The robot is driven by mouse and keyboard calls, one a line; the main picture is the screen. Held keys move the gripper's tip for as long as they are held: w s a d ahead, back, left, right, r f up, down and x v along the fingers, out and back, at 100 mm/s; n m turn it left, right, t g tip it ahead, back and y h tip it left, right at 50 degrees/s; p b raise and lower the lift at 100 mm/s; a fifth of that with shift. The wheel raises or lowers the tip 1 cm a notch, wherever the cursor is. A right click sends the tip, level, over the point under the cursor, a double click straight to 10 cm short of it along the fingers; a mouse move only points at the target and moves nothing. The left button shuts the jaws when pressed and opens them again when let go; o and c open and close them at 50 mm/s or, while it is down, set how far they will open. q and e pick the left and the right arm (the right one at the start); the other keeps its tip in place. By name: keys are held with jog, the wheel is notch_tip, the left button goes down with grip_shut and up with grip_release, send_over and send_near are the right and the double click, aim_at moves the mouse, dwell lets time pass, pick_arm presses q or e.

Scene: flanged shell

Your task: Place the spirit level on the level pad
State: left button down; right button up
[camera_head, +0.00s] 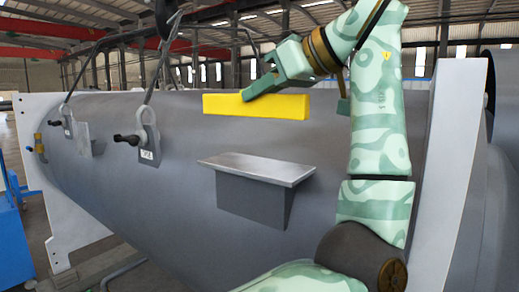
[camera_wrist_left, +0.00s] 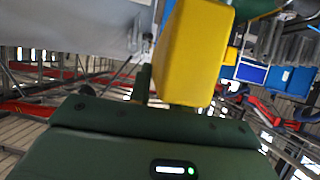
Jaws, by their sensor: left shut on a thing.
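The yellow spirit level (camera_head: 257,106) is a long bar held roughly level in the air. My left gripper (camera_head: 262,90) is shut on it from above. In the left wrist view the spirit level (camera_wrist_left: 195,50) shows as a yellow block beyond my dark green gripper body. The level pad (camera_head: 262,168) is a flat, light grey shelf on a darker bracket on the side of the big grey shell. The spirit level is above the pad in the head view, with a clear gap between them. My right gripper is not in view.
The large grey cylindrical shell (camera_head: 150,190) fills the middle, with white flanges at the left (camera_head: 60,200) and right (camera_head: 450,170). Two lifting shackles with lines (camera_head: 148,140) hang on its left side. Blue equipment (camera_head: 14,235) stands at the far left. The space just above the pad looks free.

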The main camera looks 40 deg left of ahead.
pick_arm(q)
jog(key=w+a+f+p, duration=0.1)
jog(key=w+a+f, duration=0.1)
jog(key=w+a+f+p, duration=0.1)
jog(key=w+a+f, duration=0.1)
jog(key=w, duration=0.1)
jog(key=w+a+f+p, duration=0.2)
jog(key=w+f, duration=0.1)
jog(key=shift+a, duration=0.25)
jog(key=shift+w+f, duration=0.15)
jog(key=shift+f, duration=0.15)
jog(key=f, duration=0.1)
jog(key=f+p, duration=0.2)
jog(key=shift+w+a+f, duration=0.3)
jog(key=shift+a+f, duration=0.05)
jog(key=shift+f, duration=0.2)
jog(key=shift+f, duration=0.1)
jog(key=c, duration=1.3)
grip_release()
